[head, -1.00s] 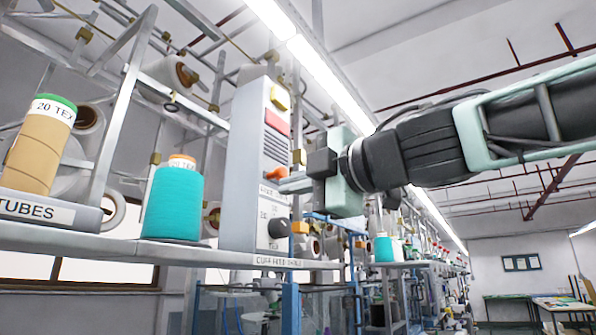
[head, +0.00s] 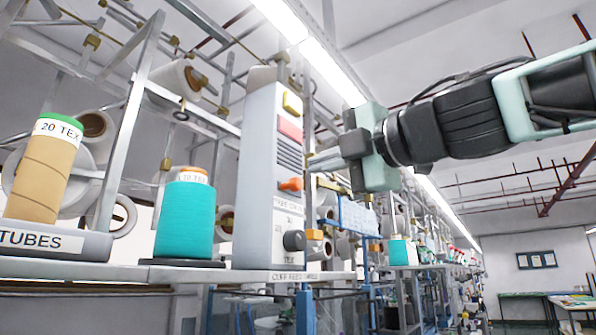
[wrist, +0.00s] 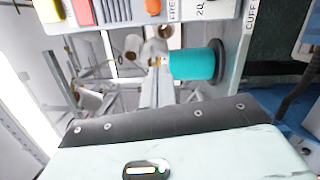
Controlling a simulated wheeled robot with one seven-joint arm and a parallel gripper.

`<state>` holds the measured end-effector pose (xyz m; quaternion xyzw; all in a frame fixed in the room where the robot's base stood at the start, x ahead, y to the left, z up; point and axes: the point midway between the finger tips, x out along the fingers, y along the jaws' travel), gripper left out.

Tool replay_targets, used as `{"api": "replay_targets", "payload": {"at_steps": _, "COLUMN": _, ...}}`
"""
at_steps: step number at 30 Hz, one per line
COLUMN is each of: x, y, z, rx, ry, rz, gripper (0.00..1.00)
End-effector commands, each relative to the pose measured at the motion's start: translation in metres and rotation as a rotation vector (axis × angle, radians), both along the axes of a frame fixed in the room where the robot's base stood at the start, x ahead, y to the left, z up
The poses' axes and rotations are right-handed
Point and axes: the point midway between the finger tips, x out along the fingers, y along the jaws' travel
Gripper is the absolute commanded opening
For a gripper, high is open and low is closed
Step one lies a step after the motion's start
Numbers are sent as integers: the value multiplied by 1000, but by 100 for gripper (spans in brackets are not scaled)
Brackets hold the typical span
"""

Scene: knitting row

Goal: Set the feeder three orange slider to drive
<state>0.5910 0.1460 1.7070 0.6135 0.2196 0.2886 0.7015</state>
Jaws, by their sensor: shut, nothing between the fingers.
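A tall grey-white control box (head: 258,190) stands on the shelf. An orange slider (head: 291,184) sits on its right-hand face, below a slotted grille and above small lettering too small to read surely. The slider also shows at the top edge of the wrist view (wrist: 152,7). My gripper (head: 312,163) is shut and empty, its tips just right of and slightly above the slider, apart from it in the picture. In the wrist view the shut fingers (wrist: 157,45) point up toward the box. The shelf label below reads "CUFF FEED"; the rest is unclear.
A teal cone (head: 186,220) and a tan cone (head: 38,178) stand to the left. Metal frames rise behind.

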Motion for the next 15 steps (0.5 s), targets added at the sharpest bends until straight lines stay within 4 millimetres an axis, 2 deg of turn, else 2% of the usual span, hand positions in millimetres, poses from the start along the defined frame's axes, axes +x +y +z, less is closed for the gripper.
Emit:
{"api": "replay_targets", "payload": {"at_steps": 1, "x": 3, "y": 3, "z": 6, "rx": 0, "ry": 4, "rz": 3, "gripper": 0}}
{"api": "replay_targets", "payload": {"at_steps": 6, "x": 11, "y": 11, "z": 5, "rx": -6, "ry": 12, "rz": -7, "gripper": 0}}
{"api": "replay_targets", "payload": {"at_steps": 8, "x": 23, "y": 21, "z": -2, "rx": -7, "ry": 11, "rz": -6, "gripper": 0}}
{"api": "replay_targets", "payload": {"at_steps": 15, "x": 60, "y": 54, "z": 1, "rx": -6, "ry": 8, "rz": -8, "gripper": 0}}
